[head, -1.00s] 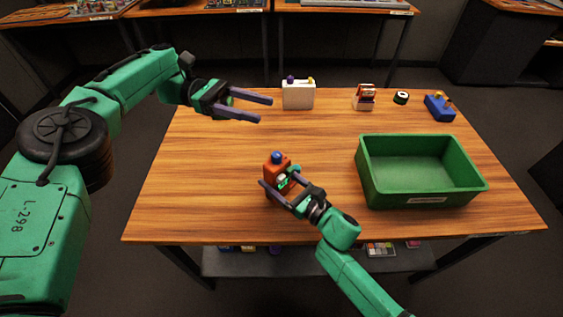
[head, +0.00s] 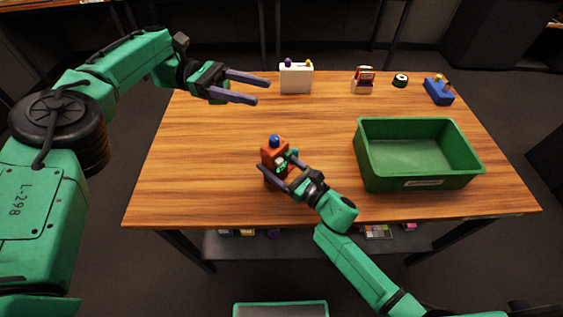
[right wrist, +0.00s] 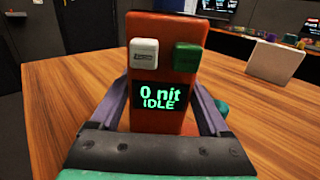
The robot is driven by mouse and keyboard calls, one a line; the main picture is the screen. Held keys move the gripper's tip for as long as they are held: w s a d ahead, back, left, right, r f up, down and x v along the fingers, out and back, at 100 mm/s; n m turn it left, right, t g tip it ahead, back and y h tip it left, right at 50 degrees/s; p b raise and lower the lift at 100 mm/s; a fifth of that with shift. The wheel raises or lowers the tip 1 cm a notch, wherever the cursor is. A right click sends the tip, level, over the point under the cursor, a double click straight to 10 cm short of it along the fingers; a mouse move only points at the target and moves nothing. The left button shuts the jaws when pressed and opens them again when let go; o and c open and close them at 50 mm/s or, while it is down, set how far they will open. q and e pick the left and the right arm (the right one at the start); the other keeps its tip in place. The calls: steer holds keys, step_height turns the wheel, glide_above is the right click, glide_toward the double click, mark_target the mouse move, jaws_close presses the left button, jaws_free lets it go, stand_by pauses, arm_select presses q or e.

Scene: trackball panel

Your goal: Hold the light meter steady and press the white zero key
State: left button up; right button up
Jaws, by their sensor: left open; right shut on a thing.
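The light meter (head: 275,153) is an orange-red upright box with a blue knob on top, at the middle front of the table. In the right wrist view the light meter (right wrist: 165,30) shows a white key (right wrist: 144,54) at upper left and a green key (right wrist: 187,57) beside it. Its dark display (right wrist: 160,97) reads "0 nit IDLE". My right gripper (head: 277,176) is shut on the light meter, one finger on each side, and the meter stands upright. My left gripper (head: 263,91) is open and empty, above the table's back left, away from the meter.
A green bin (head: 418,183) stands at the right. A white box (head: 296,80) with purple and yellow knobs stands at the back. A red-and-white device (head: 363,83), a dark round object (head: 400,80) and a blue block (head: 438,93) sit at the back right. The left tabletop is clear.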

arm_select(q)
steer(key=shift+c, duration=0.3)
jaws_close()
stand_by(1.4)
